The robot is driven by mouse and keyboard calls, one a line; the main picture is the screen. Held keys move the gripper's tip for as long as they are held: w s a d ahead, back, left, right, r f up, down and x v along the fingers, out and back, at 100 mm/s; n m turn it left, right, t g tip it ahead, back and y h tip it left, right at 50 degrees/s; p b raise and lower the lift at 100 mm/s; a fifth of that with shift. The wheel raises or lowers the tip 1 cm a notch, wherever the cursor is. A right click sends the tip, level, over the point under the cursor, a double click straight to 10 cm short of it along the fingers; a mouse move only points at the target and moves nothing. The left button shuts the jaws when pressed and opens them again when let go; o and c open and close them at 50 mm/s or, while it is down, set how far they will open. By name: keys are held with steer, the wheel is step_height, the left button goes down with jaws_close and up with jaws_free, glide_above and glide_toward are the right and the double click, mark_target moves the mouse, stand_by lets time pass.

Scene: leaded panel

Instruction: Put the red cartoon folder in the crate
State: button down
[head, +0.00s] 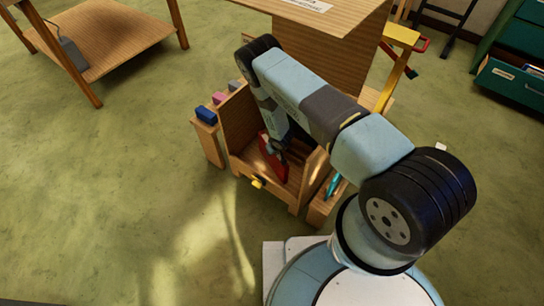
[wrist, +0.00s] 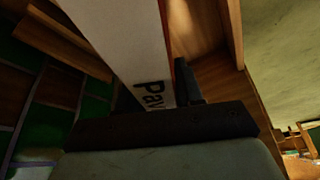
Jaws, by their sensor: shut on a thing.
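The red folder (head: 268,158) is in my gripper (head: 277,147), inside the outline of an open wooden box, likely the crate (head: 312,172), in the head view. The folder stands on edge, tilted. In the wrist view the folder (wrist: 128,42) shows a broad white face with the dark letters "Pav" and a thin red edge. The dark jaws of my gripper (wrist: 160,98) are shut on it. My arm covers part of the box. I cannot tell whether the folder's lower edge touches the box floor.
Small blue (head: 206,115) and pink (head: 219,98) blocks sit on a ledge left of the box. A yellow piece (head: 258,182) is at its front, a teal object (head: 333,185) at its right. A wooden table (head: 330,15) stands behind. Green floor lies open at left.

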mark_target(278, 154)
steer(key=shift+f, duration=2.05)
steer(key=c, duration=0.7)
jaws_free()
steer(key=shift+f, duration=0.1)
steer(key=v, duration=1.2)
